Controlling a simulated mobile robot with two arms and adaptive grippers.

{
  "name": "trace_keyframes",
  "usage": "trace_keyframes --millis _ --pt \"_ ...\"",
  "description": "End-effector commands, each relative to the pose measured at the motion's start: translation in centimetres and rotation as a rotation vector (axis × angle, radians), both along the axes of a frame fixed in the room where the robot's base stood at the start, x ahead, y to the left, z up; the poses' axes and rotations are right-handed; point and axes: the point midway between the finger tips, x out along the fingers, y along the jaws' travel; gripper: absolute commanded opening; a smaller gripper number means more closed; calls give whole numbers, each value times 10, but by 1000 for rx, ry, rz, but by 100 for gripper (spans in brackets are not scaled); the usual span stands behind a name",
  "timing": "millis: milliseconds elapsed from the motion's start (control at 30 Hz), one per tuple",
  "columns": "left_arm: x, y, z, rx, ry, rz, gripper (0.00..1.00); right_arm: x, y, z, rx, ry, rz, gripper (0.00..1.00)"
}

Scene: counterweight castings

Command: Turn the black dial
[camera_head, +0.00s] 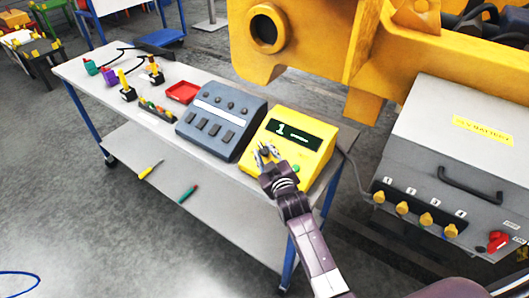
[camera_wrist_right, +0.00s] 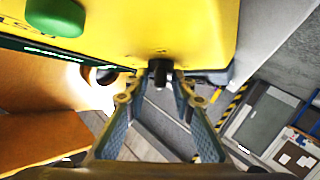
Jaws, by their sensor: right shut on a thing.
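The yellow box (camera_head: 316,128) stands on the near right end of the white bench. It has a dark display showing "1" (camera_head: 281,128) and a green button (camera_head: 296,168). In the right wrist view the black dial (camera_wrist_right: 158,72) sticks out of the yellow face, with the green button (camera_wrist_right: 58,16) at upper left. My right gripper (camera_head: 266,152) is at the front of the box. In the wrist view its fingertips (camera_wrist_right: 158,86) are on either side of the dial, shut on it. The fingers mostly cover the dial in the head view. My left gripper is not in view.
A grey console (camera_head: 222,118) stands just left of the yellow box. A red tray (camera_head: 183,92) and several small tools lie farther along the bench (camera_head: 100,68). A large yellow machine (camera_head: 300,50) is behind. A grey case (camera_head: 455,140) with yellow knobs is at right.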

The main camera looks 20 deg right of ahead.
Motion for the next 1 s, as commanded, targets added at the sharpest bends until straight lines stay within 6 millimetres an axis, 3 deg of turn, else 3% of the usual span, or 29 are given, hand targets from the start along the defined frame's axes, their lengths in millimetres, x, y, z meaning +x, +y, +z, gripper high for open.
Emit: trace_keyframes --millis 67,100,133,400,567,1000 --pt "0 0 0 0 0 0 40 0 0 1 0 -2 1 0" --pt "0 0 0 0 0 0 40 0 0 1 0 -2 1 26" --pt "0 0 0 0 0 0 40 1 0 1 0 -2 1 28" --pt "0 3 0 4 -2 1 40 0 0 1 0 -1 0 28" --pt "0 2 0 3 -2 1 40 -12 0 3 0 -1 0 28" --pt "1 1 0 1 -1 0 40 -91 3 20 0 0 1 28"
